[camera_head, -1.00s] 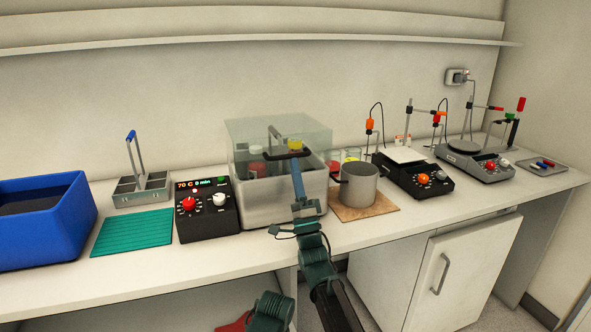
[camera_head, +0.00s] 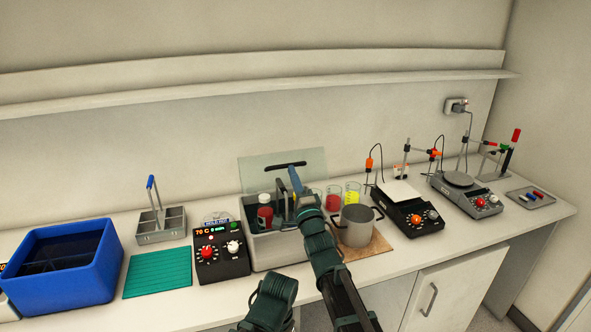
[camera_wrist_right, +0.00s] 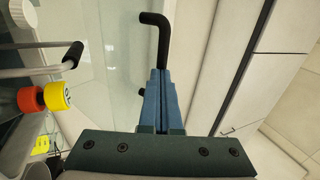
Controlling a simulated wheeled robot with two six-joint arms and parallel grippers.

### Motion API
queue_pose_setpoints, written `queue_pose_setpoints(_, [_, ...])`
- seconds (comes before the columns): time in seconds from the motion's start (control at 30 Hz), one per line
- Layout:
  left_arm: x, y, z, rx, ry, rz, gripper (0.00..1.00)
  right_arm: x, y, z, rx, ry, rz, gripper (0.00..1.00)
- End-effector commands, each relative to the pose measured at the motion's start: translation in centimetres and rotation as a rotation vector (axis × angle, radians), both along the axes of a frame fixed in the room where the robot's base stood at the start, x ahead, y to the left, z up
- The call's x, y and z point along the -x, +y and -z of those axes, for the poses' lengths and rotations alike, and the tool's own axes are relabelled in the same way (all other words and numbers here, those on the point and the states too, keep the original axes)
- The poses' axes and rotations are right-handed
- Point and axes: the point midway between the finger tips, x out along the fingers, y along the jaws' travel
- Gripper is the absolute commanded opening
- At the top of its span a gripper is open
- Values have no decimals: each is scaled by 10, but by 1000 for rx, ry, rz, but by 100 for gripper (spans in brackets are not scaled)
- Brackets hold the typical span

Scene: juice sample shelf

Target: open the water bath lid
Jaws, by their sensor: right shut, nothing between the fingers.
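The water bath (camera_head: 280,252) is a grey metal tank behind my right arm. Its clear lid (camera_head: 262,172) stands raised, tilted up at the back of the tank, with a black handle (camera_head: 285,165) on it. My right gripper (camera_head: 294,174) is at the lid, just below the handle, its fingers closed and empty. In the right wrist view the shut blue fingers (camera_wrist_right: 159,80) lie beside the black handle (camera_wrist_right: 157,40); I cannot tell whether they touch. My left gripper is not in view.
The black control box (camera_head: 222,262) stands left of the bath. The wall shelf (camera_head: 230,93) runs above.

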Motion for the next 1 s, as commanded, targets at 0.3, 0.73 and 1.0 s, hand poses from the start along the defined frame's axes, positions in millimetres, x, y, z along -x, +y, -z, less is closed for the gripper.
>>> queue_pose_setpoints(0.3, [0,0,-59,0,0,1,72,-39,12,-45,20,64,1,0])
queue_pose_setpoints(0.73, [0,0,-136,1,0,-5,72,-113,36,-95,60,183,1,0])
queue_pose_setpoints(1.0, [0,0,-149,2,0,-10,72,-177,57,-108,59,186,2,0])
